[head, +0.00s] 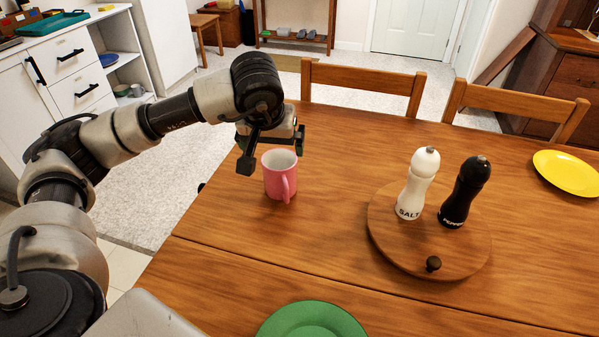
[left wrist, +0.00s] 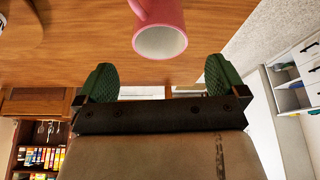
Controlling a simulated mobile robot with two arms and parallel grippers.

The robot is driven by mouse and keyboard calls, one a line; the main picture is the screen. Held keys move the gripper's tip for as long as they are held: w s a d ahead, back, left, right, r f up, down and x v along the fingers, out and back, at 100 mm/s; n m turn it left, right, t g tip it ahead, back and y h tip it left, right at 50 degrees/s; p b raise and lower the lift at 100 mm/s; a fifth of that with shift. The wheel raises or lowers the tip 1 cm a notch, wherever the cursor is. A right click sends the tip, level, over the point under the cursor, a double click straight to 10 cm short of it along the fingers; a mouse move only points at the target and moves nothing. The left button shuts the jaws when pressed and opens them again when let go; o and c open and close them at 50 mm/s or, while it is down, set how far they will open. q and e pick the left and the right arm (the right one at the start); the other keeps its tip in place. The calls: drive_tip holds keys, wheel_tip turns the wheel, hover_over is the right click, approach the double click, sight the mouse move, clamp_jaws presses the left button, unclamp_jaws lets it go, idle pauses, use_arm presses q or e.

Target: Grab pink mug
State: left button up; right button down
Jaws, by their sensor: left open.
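The pink mug (head: 279,179) stands upright on the wooden table near its left edge, its handle facing the front in the head view. My left gripper (head: 272,152) is open and empty, just behind and above the mug. In the left wrist view the mug (left wrist: 160,20) shows upside down beyond the two green fingertips (left wrist: 160,82), with its white inside visible. The mug lies roughly midway between the fingers sideways and appears apart from them. My right gripper is in neither view.
A round wooden board (head: 390,245) on the table (head: 330,215) holds a white salt mill (head: 417,185) and a black pepper mill (head: 464,190). A green plate (head: 311,322) lies at the front and a yellow plate (head: 568,173) at the right. Two chairs (head: 365,78) stand behind.

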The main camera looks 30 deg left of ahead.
use_arm(q)
approach(279, 167)
drive_tip(key=s+d+f, duration=0.1)
drive_tip(key=f, duration=0.2)
drive_tip(key=w+f, duration=0.1)
drive_tip(key=f, duration=0.1)
drive_tip(key=shift+d+f+b, duration=0.1)
drive_tip(key=shift+f+b, duration=0.05)
drive_tip(key=shift+b, duration=0.15)
drive_tip(key=shift+w+f, duration=0.15)
drive_tip(key=shift+f, duration=0.35)
drive_tip(key=c, duration=0.9)
drive_tip(key=shift+r, duration=0.1)
drive_tip(key=shift+c, duration=0.5)
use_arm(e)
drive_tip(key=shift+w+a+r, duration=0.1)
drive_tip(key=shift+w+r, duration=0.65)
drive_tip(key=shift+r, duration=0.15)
use_arm(q)
drive_tip(key=shift+r, duration=0.1)
